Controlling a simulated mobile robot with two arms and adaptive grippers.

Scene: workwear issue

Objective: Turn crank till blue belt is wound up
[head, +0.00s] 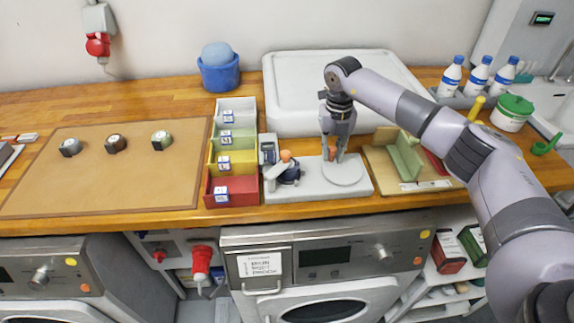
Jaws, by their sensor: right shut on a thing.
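The winding device has a light grey base plate (318,189) on the wooden counter. At its left end is a dark blue rolled part (289,175), seemingly the blue belt, with an orange ball (285,156) above it. How much belt is wound is too small to tell. At its right end is a pale round disc (345,174). My right gripper (333,156) points down over this disc, shut on a small orange knob, seemingly the crank handle, mostly hidden between the fingers. My left gripper is not in view.
Colored bins (231,190) stand close on the left of the device. A wooden board with a green angled block (405,155) is close on the right. A large white tub (300,90) stands behind. A brown mat (110,185) with three small dials lies further left.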

